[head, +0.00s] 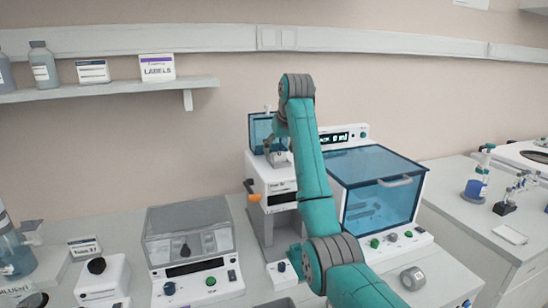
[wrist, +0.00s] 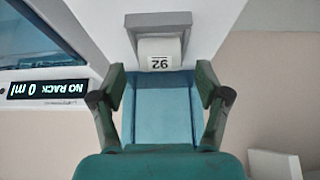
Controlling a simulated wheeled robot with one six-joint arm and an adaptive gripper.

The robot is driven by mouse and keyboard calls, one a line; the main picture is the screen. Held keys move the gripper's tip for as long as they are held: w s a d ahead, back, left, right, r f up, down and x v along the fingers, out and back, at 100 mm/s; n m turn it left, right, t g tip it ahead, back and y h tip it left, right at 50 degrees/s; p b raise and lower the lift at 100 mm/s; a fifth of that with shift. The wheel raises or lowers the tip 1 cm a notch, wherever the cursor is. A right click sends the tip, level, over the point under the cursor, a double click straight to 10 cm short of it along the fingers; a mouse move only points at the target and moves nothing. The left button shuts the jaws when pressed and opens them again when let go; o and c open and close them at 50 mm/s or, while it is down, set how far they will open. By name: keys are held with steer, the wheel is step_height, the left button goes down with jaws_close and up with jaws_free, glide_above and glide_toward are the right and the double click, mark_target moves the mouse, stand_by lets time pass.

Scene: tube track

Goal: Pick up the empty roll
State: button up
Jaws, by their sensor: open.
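A white roll or roll end (wrist: 160,52) marked "92", seen upside down, sits in a holder at the top middle of the wrist view. I cannot tell whether it is empty. My gripper (wrist: 160,92) is open, its two dark green fingers apart with nothing visible between them but a blue surface (wrist: 162,115). The roll lies beyond the fingertips, roughly centred between them. In the head view my gripper (head: 279,157) is at the top of a white labelling machine (head: 262,180) with a blue see-through cover (head: 260,130). The roll cannot be made out there.
A machine with a large blue lid (head: 378,180) stands right of my arm; its display (wrist: 45,88) reads "NO RACK 0 ml". A clear-lidded device (head: 190,240) stands left. A shelf (head: 110,88) holds bottles and a "LABELS" box (head: 157,68). A grey knob-like object (head: 412,278) lies in front.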

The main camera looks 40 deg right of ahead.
steer(key=shift+w+d+f, duration=0.1)
steer(key=shift+w+f, duration=0.25)
steer(key=shift+f, duration=0.2)
steer(key=c, duration=0.9)
